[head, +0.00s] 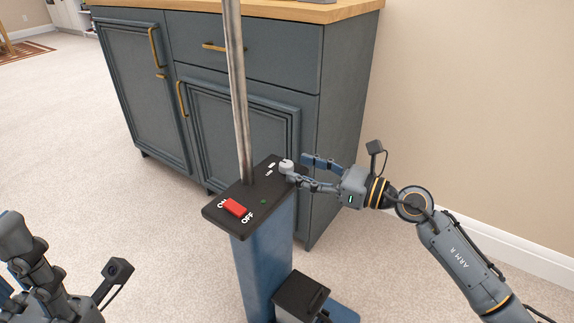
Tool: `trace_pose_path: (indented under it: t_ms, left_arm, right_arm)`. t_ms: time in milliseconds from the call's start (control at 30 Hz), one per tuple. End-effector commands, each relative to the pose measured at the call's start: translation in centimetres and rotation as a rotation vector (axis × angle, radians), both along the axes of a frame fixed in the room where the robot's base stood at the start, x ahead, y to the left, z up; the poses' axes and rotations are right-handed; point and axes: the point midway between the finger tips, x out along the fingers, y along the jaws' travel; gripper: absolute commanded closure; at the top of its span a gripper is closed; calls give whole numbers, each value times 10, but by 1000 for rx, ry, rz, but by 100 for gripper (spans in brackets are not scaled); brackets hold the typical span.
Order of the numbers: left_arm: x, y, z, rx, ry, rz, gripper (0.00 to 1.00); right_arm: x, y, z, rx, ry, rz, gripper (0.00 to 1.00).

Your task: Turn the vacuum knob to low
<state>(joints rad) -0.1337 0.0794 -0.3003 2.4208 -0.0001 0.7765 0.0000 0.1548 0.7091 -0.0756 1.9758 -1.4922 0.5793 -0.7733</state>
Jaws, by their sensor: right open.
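The vacuum (262,262) stands upright with a blue body, a black top panel and a metal pole. A small pale piece (286,165) at the panel's right end appears to be the knob, beside small white marks too small to read. My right gripper (297,169) is open, coming in from the right. Its fingers are at the knob, the nearer one overlapping it in the picture; I cannot tell if they touch. A red switch (234,207) sits between ON and OFF labels. My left gripper (22,245) is partly in view at the lower left, away from the vacuum.
A grey-blue cabinet (262,50) with brass handles and a wooden top stands behind the vacuum. A beige wall (470,100) lies to the right. A black box-shaped part (300,292) sits low on the vacuum's front. Carpet at the left is clear.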

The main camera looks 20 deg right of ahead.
Motion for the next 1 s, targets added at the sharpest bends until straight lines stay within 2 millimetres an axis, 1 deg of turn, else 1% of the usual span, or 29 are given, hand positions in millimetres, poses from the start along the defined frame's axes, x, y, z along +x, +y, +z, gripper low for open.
trace_pose_path:
  t_ms: [33,100,233,400,633,667,700,767,800,867,900,933,1000]
  left_arm:
    - [0,0,0,0,-3,0,60]
    - [0,0,0,0,-6,1,60]
    - [0,0,1,1,-13,0,60]
    - [1,-1,2,2,-13,0,60]
    - [1,-1,2,2,-10,0,60]
    - [1,-1,2,2,-10,0,60]
    - [1,-1,2,2,-10,0,60]
    - [1,-1,2,2,-11,0,60]
    - [1,-1,2,2,-11,0,60]
    - [1,-1,2,2,-11,0,60]
    - [1,-1,2,1,-12,0,60]
    - [1,-1,2,1,-12,0,60]
    - [1,-1,2,1,-13,0,60]
  right_arm:
    - [8,8,1,3,-4,1,46]
    - [16,16,1,2,-4,1,46]
    - [27,25,0,3,-1,0,46]
    - [32,31,0,1,0,0,46]
    - [33,32,0,1,1,0,46]
    - [33,32,0,1,1,0,48]
    - [33,32,0,1,1,0,56]
    - [33,32,0,1,1,0,68]
    - [33,32,0,1,1,0,76]
    - [33,32,0,1,1,0,89]
    - [33,32,0,1,1,0,97]
    - [33,32,0,1,1,0,100]
    - [32,32,0,1,1,0,100]
